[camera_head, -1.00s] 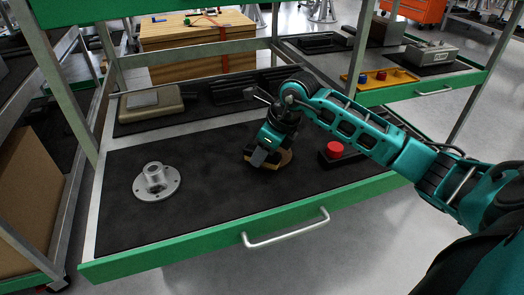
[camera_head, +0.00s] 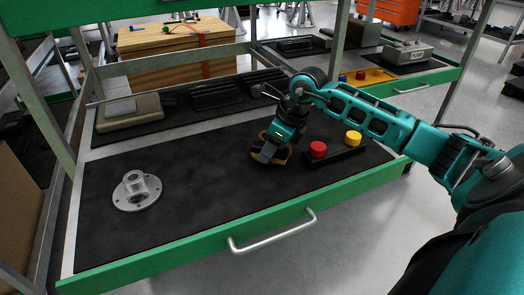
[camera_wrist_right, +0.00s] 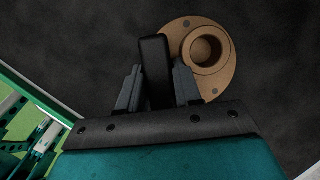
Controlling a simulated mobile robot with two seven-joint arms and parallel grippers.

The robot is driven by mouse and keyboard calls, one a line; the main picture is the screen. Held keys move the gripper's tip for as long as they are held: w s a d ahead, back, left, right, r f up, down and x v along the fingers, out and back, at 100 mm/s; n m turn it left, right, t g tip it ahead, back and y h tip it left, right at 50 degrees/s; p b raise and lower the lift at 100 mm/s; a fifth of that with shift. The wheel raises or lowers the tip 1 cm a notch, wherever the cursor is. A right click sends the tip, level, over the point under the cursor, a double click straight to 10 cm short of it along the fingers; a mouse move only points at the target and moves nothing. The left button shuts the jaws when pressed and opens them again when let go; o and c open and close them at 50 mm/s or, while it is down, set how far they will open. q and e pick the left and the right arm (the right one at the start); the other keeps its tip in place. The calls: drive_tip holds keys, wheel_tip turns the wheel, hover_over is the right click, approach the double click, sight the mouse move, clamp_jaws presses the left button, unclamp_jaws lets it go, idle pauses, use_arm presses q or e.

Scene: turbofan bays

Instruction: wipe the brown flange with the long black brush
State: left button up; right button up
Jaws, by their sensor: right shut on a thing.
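The brown flange (camera_wrist_right: 222,72) lies flat on the dark mat, a round plate with bolt holes and a raised hollow hub. In the head view it is mostly hidden behind my right gripper (camera_head: 267,152). My right gripper, also in the wrist view (camera_wrist_right: 158,88), is shut on the black brush (camera_wrist_right: 154,62), a dark block between its fingers. The brush overlaps the flange's left edge in the wrist view; I cannot tell whether they touch. My left gripper is not in view.
A grey metal flange (camera_head: 137,190) stands at the mat's left. A black box with red (camera_head: 318,149) and yellow (camera_head: 353,138) buttons is right of my gripper. A green drawer front (camera_head: 200,242) with a handle edges the near side. Bare mat lies between the flanges.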

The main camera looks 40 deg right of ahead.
drive_tip(key=shift+w+a+p, duration=0.15)
drive_tip(key=shift+a+p, duration=0.05)
drive_tip(key=shift+a, duration=0.45)
drive_tip(key=shift+w+a+p, duration=0.15)
drive_tip(key=shift+a, duration=0.5)
drive_tip(key=shift+w+a, duration=0.25)
drive_tip(key=shift+a, duration=0.7)
drive_tip(key=shift+w+a, duration=0.25)
drive_tip(key=shift+a, duration=0.65)
drive_tip(key=shift+p, duration=0.3)
wheel_tip(320, 180, up, 6)
drive_tip(key=p, duration=0.4)
wheel_tip(320, 180, up, 3)
drive_tip(key=shift+r+p, duration=0.1)
drive_tip(key=shift+p, duration=1.15)
